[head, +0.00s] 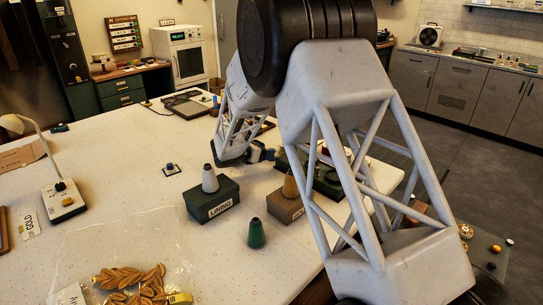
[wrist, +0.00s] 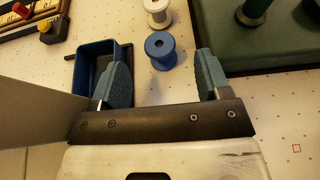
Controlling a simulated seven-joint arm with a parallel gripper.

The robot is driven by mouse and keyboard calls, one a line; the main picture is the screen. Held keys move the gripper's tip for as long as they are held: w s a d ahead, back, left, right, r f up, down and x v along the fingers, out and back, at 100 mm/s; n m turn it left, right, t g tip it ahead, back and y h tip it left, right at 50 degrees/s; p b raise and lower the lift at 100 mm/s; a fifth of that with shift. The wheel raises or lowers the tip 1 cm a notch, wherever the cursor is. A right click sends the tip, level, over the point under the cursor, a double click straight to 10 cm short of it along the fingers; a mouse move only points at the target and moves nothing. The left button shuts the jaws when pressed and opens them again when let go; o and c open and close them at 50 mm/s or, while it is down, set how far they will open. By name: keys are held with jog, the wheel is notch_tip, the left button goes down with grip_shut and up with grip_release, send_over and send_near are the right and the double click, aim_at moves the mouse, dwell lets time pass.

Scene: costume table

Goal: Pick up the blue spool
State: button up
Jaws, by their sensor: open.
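The blue spool (wrist: 161,52) stands upright on the white dotted table in the wrist view, its round top with a centre hole facing me. My gripper (wrist: 160,74) is open, with one blue-grey finger left of the spool and one right. The spool lies around the level of the fingertips, with gaps on both sides; neither finger appears to touch it. I cannot make out the blue spool in the head view, where my arm covers much of the table.
A white spool (wrist: 158,13) stands just beyond the blue one. A blue open tray (wrist: 82,68) is close to the left finger. A green box (wrist: 285,40) lies beyond the right finger. In the head view, a green box labelled LINING (head: 212,202) and a green cone (head: 256,234) stand on the table.

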jog(key=shift+x, duration=1.1)
jog(key=shift+w+f, duration=0.1)
jog(key=shift+x, duration=2.55)
jog(key=c, duration=1)
notch_tip(320, 180, up, 18)
